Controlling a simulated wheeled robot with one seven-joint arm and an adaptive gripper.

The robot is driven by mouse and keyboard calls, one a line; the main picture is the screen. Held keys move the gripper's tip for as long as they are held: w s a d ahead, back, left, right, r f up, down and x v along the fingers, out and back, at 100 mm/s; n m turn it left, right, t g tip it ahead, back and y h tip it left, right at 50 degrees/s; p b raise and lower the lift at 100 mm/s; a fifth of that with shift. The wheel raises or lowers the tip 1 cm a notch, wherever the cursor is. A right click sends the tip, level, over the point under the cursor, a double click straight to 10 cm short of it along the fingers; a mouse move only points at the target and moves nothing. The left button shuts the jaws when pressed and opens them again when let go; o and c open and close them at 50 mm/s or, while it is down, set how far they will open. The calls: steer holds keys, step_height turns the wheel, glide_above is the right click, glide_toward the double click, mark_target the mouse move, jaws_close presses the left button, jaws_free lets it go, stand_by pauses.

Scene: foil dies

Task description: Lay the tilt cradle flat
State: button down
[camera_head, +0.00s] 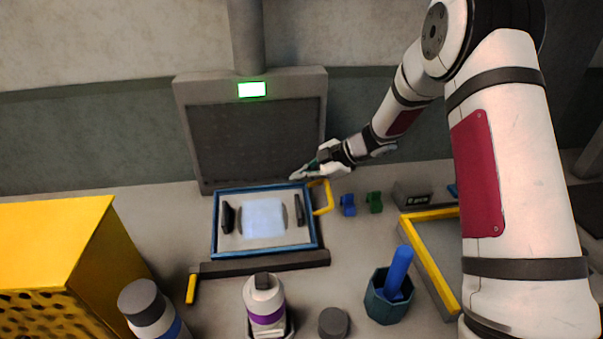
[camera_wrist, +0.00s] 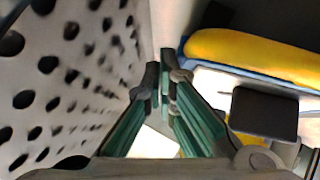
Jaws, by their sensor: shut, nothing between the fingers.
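The tilt cradle (camera_head: 214,225) is a blue frame around a pale, bright plate, with dark pads at its sides. It stands in front of a grey upright panel. From above it looks flat or nearly so; I cannot tell its exact tilt. Its yellow handle (camera_head: 322,197) sticks out at the upper right corner and fills the upper right of the wrist view (camera_wrist: 255,55). My gripper (camera_head: 298,177) is just above and left of the handle, near the cradle's back edge. In the wrist view its green fingers (camera_wrist: 165,85) are together and empty, apart from the handle.
The upright panel (camera_head: 255,140) carries a lit green display (camera_head: 252,89). A dark bar (camera_head: 265,264) with a yellow lever (camera_head: 191,288) lies in front. Blue (camera_head: 348,205) and green (camera_head: 375,202) pieces sit right of the handle. A yellow box (camera_head: 55,240), bottles and a cup (camera_head: 388,308) stand around.

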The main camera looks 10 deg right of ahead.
steer(key=shift+w+f+b, duration=0.25)
steer(key=shift+f+b, duration=0.05)
steer(key=shift+f, duration=0.35)
steer(key=shift+w+f+b, duration=0.2)
steer(key=shift+f+b, duration=0.05)
steer(key=shift+f, duration=0.45)
steer(key=shift+w+f+b, duration=0.25)
steer(key=shift+f+b, duration=0.05)
steer(key=shift+f, duration=0.35)
